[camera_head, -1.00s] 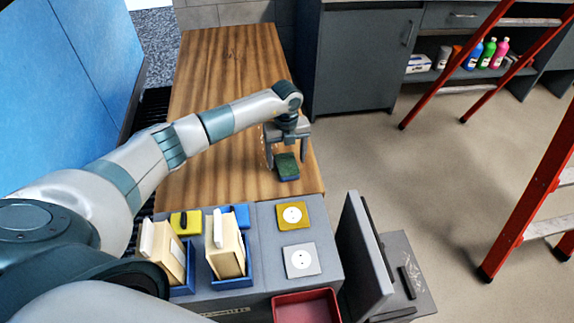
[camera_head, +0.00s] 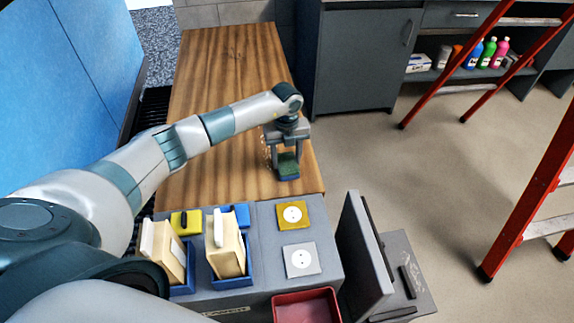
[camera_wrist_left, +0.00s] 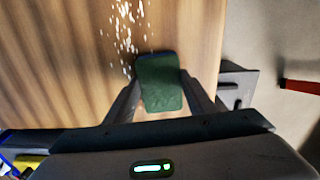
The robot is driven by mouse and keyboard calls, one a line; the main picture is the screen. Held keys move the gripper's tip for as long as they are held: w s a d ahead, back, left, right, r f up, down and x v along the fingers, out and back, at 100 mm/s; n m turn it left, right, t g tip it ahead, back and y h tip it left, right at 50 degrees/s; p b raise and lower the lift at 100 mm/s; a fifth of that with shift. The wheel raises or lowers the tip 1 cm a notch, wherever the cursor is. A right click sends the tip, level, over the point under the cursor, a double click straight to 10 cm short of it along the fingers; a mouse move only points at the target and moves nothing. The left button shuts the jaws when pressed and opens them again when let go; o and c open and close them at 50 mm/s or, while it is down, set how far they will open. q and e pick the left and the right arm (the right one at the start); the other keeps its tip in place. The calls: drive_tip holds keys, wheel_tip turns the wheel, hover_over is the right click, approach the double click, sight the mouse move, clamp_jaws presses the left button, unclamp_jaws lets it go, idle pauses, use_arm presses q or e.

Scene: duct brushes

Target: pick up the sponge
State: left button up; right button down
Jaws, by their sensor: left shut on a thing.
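The sponge (camera_head: 288,166) is a small block with a green top and a bluish lower part. It is at the right side of the wooden table (camera_head: 215,110), near its front end. My left gripper (camera_head: 287,163) points down over it, with its fingers closed on the sponge's two sides. In the left wrist view the green face of the sponge (camera_wrist_left: 160,83) fills the space between the two fingers. I cannot tell whether the sponge touches the table. My right gripper is not in view.
A grey station in front of the table holds blue holders with cream blocks (camera_head: 226,245), a yellow pad (camera_head: 294,215), and a white pad (camera_head: 300,261). The table's far part is mostly clear.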

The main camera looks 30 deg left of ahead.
sight(286, 161)
use_arm(q)
drive_tip(key=shift+r, duration=0.15)
